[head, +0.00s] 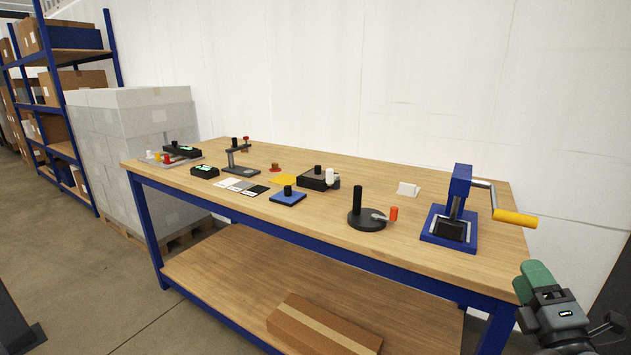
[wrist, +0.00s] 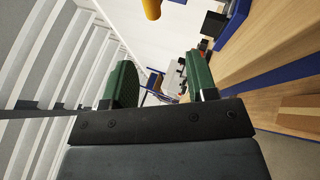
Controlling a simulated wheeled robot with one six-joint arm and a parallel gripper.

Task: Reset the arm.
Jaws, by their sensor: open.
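My gripper (head: 538,281) is at the lower right in the head view, beside the right end of the workbench and apart from it. In the wrist view my gripper (wrist: 162,82) shows its two green fingers spread apart, with nothing between them. The wrist view is turned on its side, with the bench top (wrist: 260,50) at the right. My arm beyond the gripper is mostly cut off by the frame edge.
The wooden workbench (head: 300,207) bears a blue press (head: 457,208) with a yellow handle (head: 515,218), a black round fixture (head: 366,219) and several small fixtures. A cardboard box (head: 322,327) lies on the lower shelf. Wrapped pallet boxes (head: 135,140) and blue racking (head: 55,90) stand left.

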